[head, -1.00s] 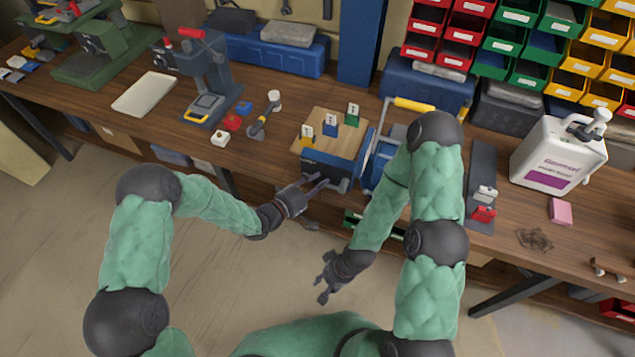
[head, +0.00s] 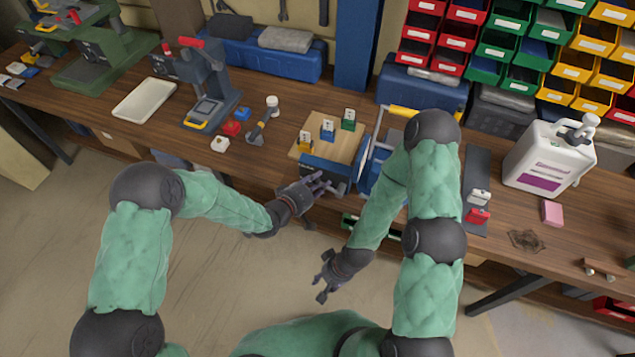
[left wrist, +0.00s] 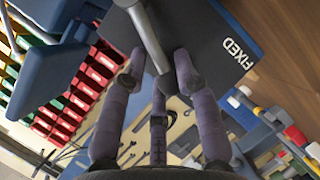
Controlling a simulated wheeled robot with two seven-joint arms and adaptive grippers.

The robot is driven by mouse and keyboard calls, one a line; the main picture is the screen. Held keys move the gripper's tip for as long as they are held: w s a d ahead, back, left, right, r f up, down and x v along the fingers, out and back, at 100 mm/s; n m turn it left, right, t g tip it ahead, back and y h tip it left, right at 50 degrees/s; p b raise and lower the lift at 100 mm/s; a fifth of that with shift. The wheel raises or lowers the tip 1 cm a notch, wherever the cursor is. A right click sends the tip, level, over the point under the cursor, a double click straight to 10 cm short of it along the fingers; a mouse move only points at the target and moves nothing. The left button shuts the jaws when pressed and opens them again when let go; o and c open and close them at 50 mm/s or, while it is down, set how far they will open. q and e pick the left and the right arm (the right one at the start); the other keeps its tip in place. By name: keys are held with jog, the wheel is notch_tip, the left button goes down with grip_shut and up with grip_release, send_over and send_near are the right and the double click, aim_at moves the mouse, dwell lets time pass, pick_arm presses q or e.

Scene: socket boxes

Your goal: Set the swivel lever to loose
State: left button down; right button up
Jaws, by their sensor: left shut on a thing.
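The swivel lever is a grey metal rod (left wrist: 150,38) in the left wrist view, in front of a dark panel marked FIXED (left wrist: 232,58). Any loose mark is out of sight. My left gripper (left wrist: 158,78) is shut on the lever's end, with its purple-grey fingers around it. In the head view my left gripper (head: 324,184) is at the front of the blue-sided box with a wooden top (head: 328,150), and its fingers hide the lever. My right gripper (head: 322,284) is open and empty, low in front of the bench.
The wooden bench (head: 255,165) holds a grey press (head: 208,85), a white tray (head: 145,98) and small coloured blocks to the left. A blue frame with a yellow handle (head: 402,112) adjoins the box on the right. A white canister (head: 548,155) stands farther right.

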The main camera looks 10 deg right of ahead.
pick_arm(q)
jog(key=shift+s+f, duration=0.35)
jog(key=shift+f, duration=0.05)
jog(key=c, duration=1.2)
grip_release()
jog(key=shift+o, duration=0.4)
jog(key=shift+d+r, duration=0.1)
jog(key=shift+r, duration=0.1)
jog(key=shift+w, duration=0.15)
jog(key=v, duration=1.2)
